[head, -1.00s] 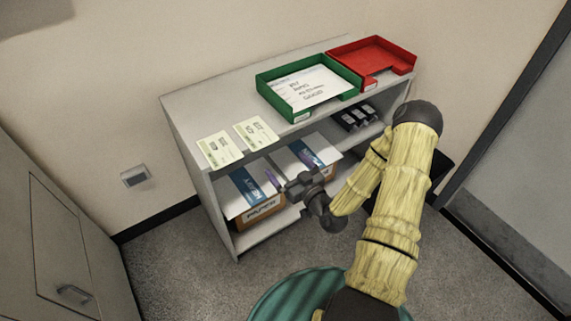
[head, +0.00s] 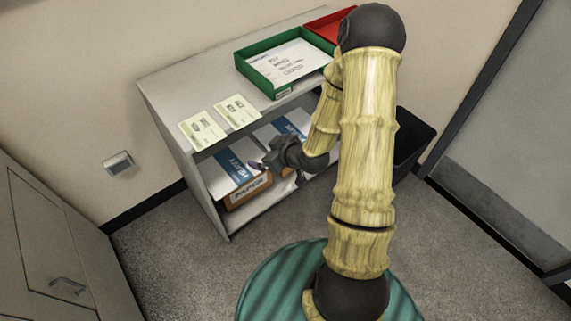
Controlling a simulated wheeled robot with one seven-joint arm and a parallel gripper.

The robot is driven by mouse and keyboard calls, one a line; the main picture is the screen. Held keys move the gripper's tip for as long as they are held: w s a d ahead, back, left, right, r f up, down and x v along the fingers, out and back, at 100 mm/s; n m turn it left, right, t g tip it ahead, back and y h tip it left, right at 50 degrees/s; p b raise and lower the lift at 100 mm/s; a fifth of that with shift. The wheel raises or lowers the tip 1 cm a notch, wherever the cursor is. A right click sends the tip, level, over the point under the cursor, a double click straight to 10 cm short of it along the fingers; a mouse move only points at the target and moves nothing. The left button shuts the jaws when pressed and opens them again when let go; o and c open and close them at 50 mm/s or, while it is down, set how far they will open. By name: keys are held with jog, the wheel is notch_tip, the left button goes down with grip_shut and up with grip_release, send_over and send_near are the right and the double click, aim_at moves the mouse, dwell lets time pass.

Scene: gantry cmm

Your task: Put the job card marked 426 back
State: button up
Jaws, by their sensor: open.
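Two pale green-yellow cards lie side by side on the top of the grey shelf unit (head: 175,93), near its left end: a left card (head: 202,130) and a right card (head: 237,111). Both bear dark print too small to read, so I cannot tell which is marked 426. A green tray (head: 272,92) on the same top holds a white printed sheet (head: 283,63). A red tray (head: 325,24) stands beyond it, partly hidden by my arm. My gripper (head: 260,166) is open, in front of the lower shelf and below the cards. I see no card in it.
Orange-brown boxes with blue and white tops stand on the lower shelf; one box (head: 248,190) is close to my gripper. A dark bin (head: 414,145) stands right of the shelf. A cabinet (head: 55,240) is at left. The shelf top in front of the cards is narrow.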

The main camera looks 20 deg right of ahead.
jog(key=s+r+m+g+h, duration=0.4)
jog(key=s+r+m+g, duration=0.2)
jog(key=s+r, duration=0.7)
jog(key=s+g, duration=0.1)
jog(key=s, duration=0.2)
jog(key=shift+s+a+r, duration=0.15)
jog(key=shift+a+r, duration=0.15)
jog(key=shift+r, duration=0.05)
jog(key=shift+c, duration=0.4)
